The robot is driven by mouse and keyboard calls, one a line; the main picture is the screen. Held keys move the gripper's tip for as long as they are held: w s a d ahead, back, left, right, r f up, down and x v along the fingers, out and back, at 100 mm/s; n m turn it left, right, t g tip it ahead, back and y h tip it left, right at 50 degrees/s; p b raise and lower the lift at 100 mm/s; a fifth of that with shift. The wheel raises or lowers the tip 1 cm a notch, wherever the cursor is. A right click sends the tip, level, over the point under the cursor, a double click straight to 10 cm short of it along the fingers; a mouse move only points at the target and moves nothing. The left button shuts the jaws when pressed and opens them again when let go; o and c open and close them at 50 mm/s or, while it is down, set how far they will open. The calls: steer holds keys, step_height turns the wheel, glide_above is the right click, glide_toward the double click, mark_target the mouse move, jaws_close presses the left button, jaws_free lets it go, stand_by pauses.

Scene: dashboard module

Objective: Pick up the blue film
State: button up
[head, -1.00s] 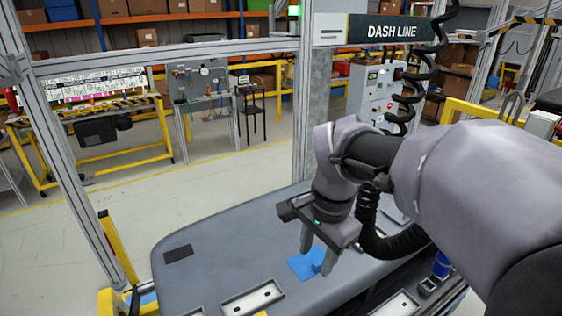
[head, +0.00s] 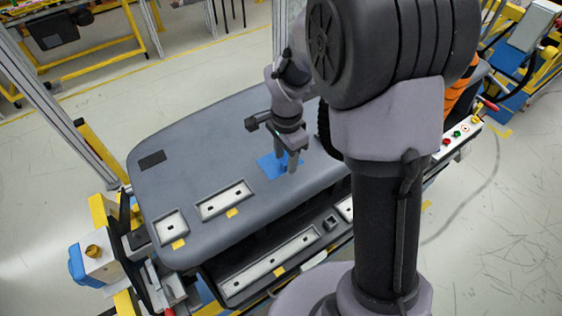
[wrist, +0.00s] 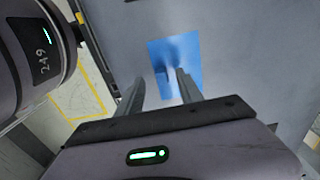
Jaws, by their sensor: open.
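The blue film (head: 268,166) is a flat blue patch on the grey dashboard module (head: 205,145). It also shows in the wrist view (wrist: 182,62), ahead of the fingers, with a darker blue raised part in its middle. My gripper (head: 287,168) is over the right part of the film, pointing down, with its two fingers apart. In the wrist view my gripper (wrist: 160,85) is open and nothing is held between the fingers. The right fingertip overlaps the film's lower edge in the picture. I cannot tell whether the fingers touch it.
A black patch (head: 152,160) lies on the module's left. Recessed metal plates (head: 224,200) and yellow tabs (head: 232,213) line its front side. A metal frame post (head: 70,120) stands at the left.

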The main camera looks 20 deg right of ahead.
steer(key=shift+w+d+f, duration=0.1)
steer(key=shift+w+f, duration=0.15)
steer(key=shift+f, duration=0.55)
steer(key=shift+s+r, duration=0.1)
steer(key=shift+s, duration=0.05)
steer(key=shift+c, duration=0.6)
jaws_close()
